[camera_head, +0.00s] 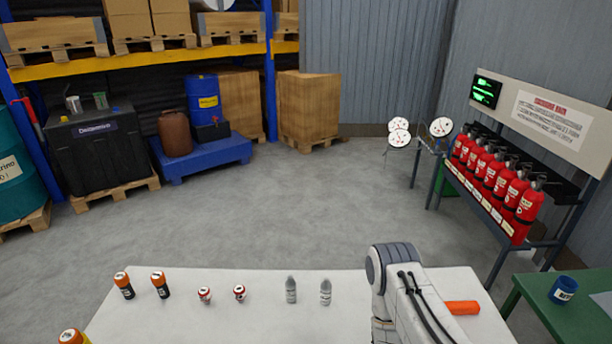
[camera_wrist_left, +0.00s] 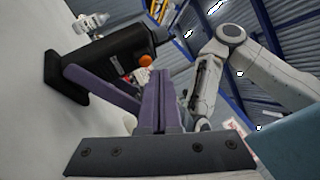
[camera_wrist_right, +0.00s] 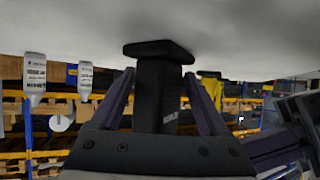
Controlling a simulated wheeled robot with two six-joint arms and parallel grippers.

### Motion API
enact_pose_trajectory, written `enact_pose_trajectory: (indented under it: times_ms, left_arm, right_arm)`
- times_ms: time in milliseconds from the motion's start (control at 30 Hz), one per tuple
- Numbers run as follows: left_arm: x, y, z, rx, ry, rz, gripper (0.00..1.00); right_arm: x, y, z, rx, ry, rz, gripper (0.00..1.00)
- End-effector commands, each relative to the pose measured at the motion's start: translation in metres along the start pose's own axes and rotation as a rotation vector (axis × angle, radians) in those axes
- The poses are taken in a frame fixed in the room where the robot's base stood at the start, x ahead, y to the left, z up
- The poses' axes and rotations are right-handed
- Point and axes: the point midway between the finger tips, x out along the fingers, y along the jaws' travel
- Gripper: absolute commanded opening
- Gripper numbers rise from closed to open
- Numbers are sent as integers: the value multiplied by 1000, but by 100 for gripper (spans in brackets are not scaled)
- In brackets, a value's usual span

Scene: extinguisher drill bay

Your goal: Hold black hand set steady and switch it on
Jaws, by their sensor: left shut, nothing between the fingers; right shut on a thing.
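The black hand set shows in the left wrist view (camera_wrist_left: 115,50), its flat foot against the white table. An orange button (camera_wrist_left: 145,61) sits at its end away from the foot. My left gripper (camera_wrist_left: 158,76) is shut and empty, its tips close to the button; I cannot tell if they touch it. In the right wrist view, where the table is at the top, my right gripper (camera_wrist_right: 157,80) is shut on the hand set (camera_wrist_right: 160,88), fingers on both sides of its body. In the head view I see my right arm; the hand set and both grippers are out of view.
A green table (camera_head: 570,320) with a blue cup (camera_head: 563,290) stands right. Red extinguishers (camera_head: 500,180) line a rack.

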Motion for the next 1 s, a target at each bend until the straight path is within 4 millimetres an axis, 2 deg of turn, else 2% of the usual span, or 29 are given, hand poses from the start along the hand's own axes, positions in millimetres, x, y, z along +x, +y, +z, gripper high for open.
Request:
enact_pose_trajectory:
  times_ms: [633,967,1000]
  left_arm:
    - [-41,-22,-24,-4,8,0,0]
    - [-46,-24,-24,3,1,4,0]
    - [-46,-24,-24,2,1,4,0]
  right_arm:
    - [0,0,0,0,1,0,29]
    - [0,0,0,0,1,1,29]
    - [0,0,0,0,1,1,82]
